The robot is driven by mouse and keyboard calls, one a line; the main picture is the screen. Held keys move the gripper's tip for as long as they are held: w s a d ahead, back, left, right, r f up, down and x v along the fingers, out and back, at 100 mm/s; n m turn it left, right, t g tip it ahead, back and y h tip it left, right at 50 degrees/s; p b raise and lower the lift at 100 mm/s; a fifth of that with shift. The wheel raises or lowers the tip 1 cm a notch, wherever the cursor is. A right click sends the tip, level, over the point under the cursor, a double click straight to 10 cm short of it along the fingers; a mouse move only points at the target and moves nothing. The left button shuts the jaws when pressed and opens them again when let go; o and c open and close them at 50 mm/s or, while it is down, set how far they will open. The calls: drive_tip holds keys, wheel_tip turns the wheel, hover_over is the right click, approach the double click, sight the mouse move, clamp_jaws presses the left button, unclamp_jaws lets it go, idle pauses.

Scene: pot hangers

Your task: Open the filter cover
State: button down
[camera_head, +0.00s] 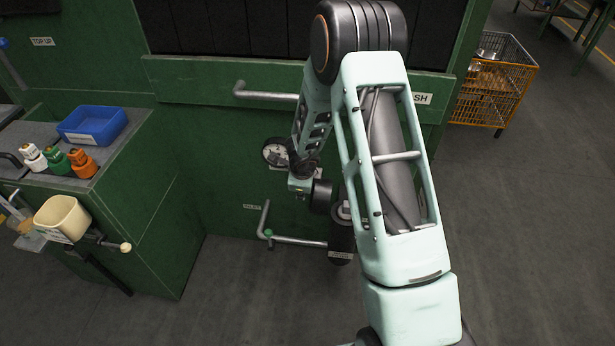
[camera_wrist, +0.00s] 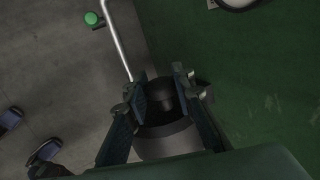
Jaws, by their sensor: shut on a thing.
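My gripper (camera_wrist: 162,92) shows in the wrist view with one finger on each side of a dark round piece (camera_wrist: 160,106), which I take to be the filter cover. The fingers are shut on it. A grey curved surface lies just below it in that view. In the head view, the dark upright filter body (camera_head: 341,238) stands low in front of the green wall, with a small label near its bottom. My arm passes in front and hides most of the filter's upper part and my fingertips there.
A bent grey pipe (camera_head: 297,241) with a green knob runs left of the filter, also showing in the wrist view (camera_wrist: 118,42). A round gauge (camera_head: 275,152) is above. A green counter (camera_head: 150,180) with a blue tray (camera_head: 92,124) stands left; an orange basket (camera_head: 495,85) right.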

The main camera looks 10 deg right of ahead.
drive_tip(key=shift+w+a+f, duration=0.1)
drive_tip(key=shift+a+f, duration=0.65)
drive_tip(key=shift+f, duration=0.1)
drive_tip(key=shift+a+f, duration=0.1)
drive_tip(key=c, duration=1.7)
unclamp_jaws()
drive_tip(key=shift+o, duration=0.2)
drive_tip(key=shift+w, duration=0.1)
drive_tip(key=v, duration=1.2)
drive_tip(key=shift+w+a, duration=0.1)
drive_tip(key=shift+a, duration=0.05)
